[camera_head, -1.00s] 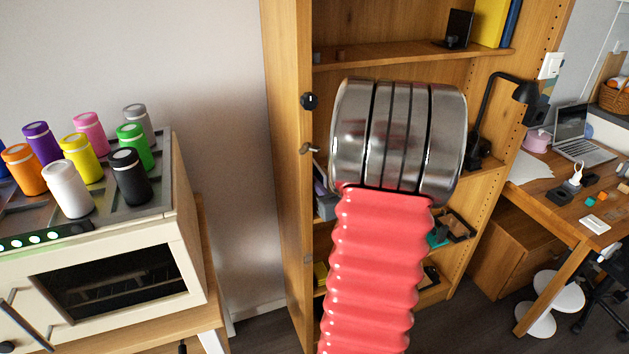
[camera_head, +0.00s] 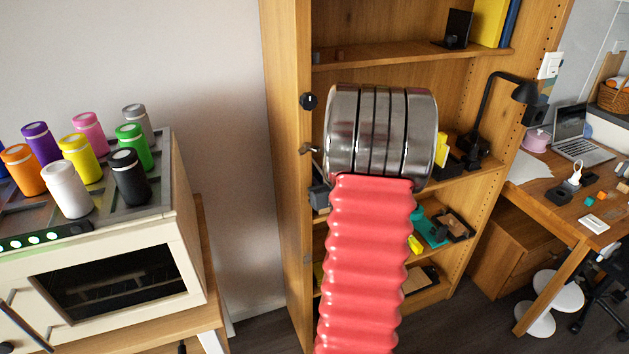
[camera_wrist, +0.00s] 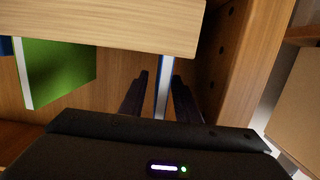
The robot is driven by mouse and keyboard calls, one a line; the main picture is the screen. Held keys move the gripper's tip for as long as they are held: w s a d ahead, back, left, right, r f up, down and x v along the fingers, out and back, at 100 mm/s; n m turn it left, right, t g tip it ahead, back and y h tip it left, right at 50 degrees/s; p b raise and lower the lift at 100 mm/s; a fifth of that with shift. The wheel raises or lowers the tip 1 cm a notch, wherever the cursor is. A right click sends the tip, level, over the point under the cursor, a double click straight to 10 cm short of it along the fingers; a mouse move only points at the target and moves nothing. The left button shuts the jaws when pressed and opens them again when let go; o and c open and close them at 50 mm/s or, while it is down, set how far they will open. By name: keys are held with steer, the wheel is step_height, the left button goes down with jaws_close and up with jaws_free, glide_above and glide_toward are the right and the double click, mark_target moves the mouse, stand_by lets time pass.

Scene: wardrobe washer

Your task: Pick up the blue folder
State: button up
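The blue folder (camera_wrist: 166,82) stands on edge in the wrist view, with a narrow white and blue edge facing me. My gripper (camera_wrist: 160,100) has one dark finger on each side of this folder. The fingers are apart, and a thin gap shows on the left side; contact on the right is unclear. The folder's upper part is hidden behind a wooden shelf board. In the head view my red arm and metal wrist cover the gripper. A blue folder-like edge (camera_head: 512,23) shows on the top shelf there; I cannot tell if it is the same one.
A shelf board (camera_wrist: 110,25) hangs close above the fingers, and the cabinet side wall (camera_wrist: 238,70) is close on the right. A green folder (camera_wrist: 58,72) stands at left. In the head view, an oven with bottles (camera_head: 110,270) is left and a desk (camera_head: 565,195) right.

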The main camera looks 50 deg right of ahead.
steer(key=shift+c, duration=0.6)
jaws_close()
